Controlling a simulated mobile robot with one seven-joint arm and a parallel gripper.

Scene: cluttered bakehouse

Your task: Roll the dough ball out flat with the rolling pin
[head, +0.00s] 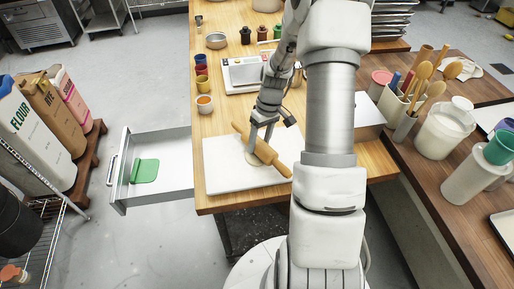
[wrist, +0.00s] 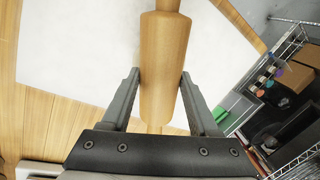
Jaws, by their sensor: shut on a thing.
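The wooden rolling pin (head: 268,155) lies slantwise over the white board (head: 222,178) on the wooden table. My gripper (head: 261,138) is shut on the pin's barrel from above. In the wrist view the pin (wrist: 164,50) runs between the two fingers (wrist: 158,80), with the white board (wrist: 75,50) behind it.
An open drawer (head: 165,190) with a green item (head: 145,171) sticks out at the table's left. Small cups (head: 204,104) and a scale (head: 242,74) stand behind the board. Another counter with a utensil holder (head: 398,106) and a white tub (head: 440,135) is at right.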

